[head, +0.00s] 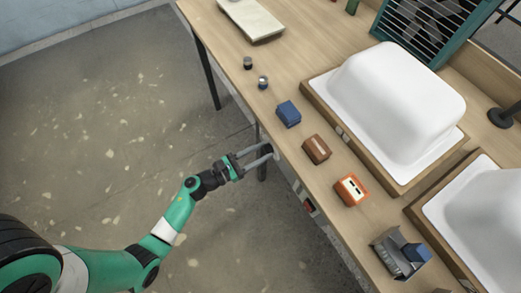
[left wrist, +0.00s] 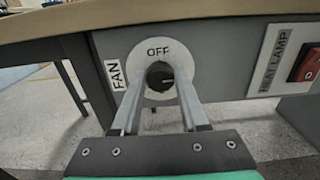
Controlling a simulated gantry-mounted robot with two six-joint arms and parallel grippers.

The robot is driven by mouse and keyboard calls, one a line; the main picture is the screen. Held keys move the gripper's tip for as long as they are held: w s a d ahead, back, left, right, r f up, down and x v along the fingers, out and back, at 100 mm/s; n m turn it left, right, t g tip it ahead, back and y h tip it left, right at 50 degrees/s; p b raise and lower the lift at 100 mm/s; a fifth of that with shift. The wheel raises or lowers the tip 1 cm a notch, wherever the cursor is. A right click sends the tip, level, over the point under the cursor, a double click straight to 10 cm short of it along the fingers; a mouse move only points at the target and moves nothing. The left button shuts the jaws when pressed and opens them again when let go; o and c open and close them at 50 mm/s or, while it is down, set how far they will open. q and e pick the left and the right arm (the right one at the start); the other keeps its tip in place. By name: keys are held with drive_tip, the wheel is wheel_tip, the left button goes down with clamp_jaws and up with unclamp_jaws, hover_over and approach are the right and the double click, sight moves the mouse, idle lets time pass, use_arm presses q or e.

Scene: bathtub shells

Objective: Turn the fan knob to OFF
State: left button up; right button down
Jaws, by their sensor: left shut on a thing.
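The fan knob (left wrist: 158,76) is a small dark knob at the centre of a round light dial (left wrist: 157,49) on the grey panel under the table edge. The dial reads OFF at its top, and a FAN label (left wrist: 115,75) is at its left. My left gripper (head: 268,153) reaches the panel from the left in the head view. In the left wrist view its two fingers (left wrist: 159,83) are shut on the knob, one on each side. I cannot tell which way the knob points. In the head view the knob is hidden. My right gripper is not in view.
A red heat lamp switch (left wrist: 308,64) sits on the panel right of the dial. On the wooden table (head: 285,69) are a blue block (head: 289,113), a brown block (head: 316,149), an orange block (head: 351,190) and a white tub shell (head: 395,100). The floor to the left is clear.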

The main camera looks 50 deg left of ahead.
use_arm(q)
clamp_jaws()
drive_tip(key=shift+n, duration=0.3)
drive_tip(key=n+p, duration=0.1)
drive_tip(key=n, duration=0.2)
drive_tip(key=shift+r+p, duration=0.1)
drive_tip(key=shift+p, duration=0.3)
drive_tip(key=n+p, duration=0.1)
drive_tip(key=n, duration=0.4)
drive_tip(key=shift+a+p, duration=0.1)
drive_tip(key=shift+p, duration=0.25)
drive_tip(key=n+p, duration=0.1)
drive_tip(key=n, duration=0.3)
drive_tip(key=shift+n, duration=0.3)
drive_tip(key=n, duration=0.1)
drive_tip(key=n+p, duration=0.1)
drive_tip(key=n, duration=0.2)
drive_tip(key=shift+f+n+p, duration=0.25)
drive_tip(key=shift+n+p, duration=0.05)
drive_tip(key=shift+p, duration=0.1)
